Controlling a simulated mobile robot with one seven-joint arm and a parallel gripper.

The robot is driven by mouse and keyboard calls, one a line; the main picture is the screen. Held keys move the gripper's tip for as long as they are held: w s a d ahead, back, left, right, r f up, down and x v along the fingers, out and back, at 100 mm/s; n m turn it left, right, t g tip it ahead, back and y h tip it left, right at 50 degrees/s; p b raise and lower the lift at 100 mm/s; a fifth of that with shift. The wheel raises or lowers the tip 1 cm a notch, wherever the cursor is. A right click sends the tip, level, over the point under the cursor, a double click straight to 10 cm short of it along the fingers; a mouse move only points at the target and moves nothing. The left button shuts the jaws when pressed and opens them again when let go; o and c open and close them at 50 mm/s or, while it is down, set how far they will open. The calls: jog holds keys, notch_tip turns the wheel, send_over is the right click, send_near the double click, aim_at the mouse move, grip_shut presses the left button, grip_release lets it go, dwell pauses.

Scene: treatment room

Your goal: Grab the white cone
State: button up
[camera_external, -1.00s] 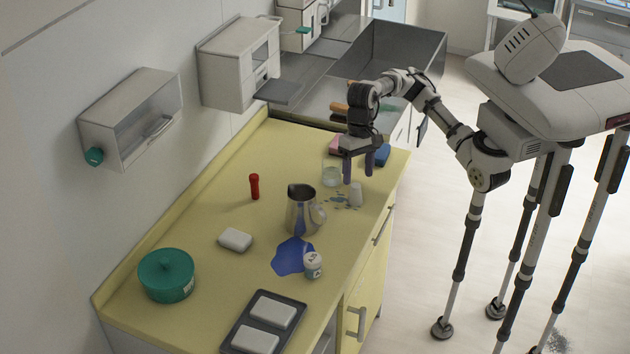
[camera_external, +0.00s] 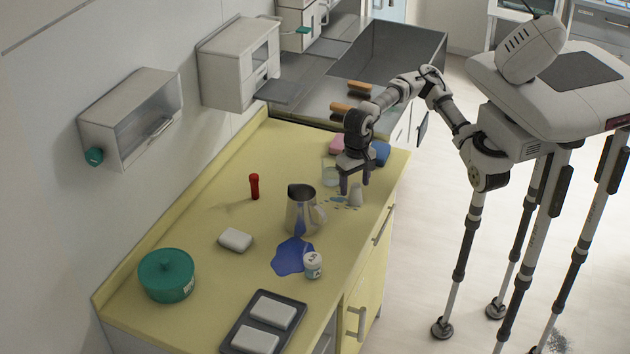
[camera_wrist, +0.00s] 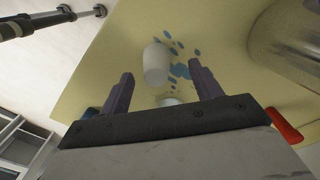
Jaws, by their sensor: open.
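The white cone (camera_external: 356,195) stands on the yellow counter (camera_external: 215,215), right of the metal pitcher. In the wrist view the cone (camera_wrist: 156,63) lies ahead of the gap between my fingers, with blue spots on the counter beside it. My gripper (camera_external: 355,190) points down and is open, its fingers close to the cone in the external view. In the wrist view my gripper (camera_wrist: 160,82) has its two fingers wide apart and nothing between the tips. I cannot tell the exact height of the fingertips above the counter.
A metal pitcher (camera_external: 301,212) stands close to the left. A clear glass (camera_external: 330,175), a blue item (camera_external: 381,153) and a pink item (camera_external: 337,146) are just behind my gripper. A white jar (camera_external: 313,265) and blue puddle (camera_external: 291,256) lie nearer the front.

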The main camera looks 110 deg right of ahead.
aim_at(356, 185)
jog(key=f, duration=0.4)
jog(key=shift+s+d+f+p, duration=0.1)
jog(key=shift+s+p, duration=0.15)
jog(key=shift+p, duration=0.1)
jog(key=c, duration=1)
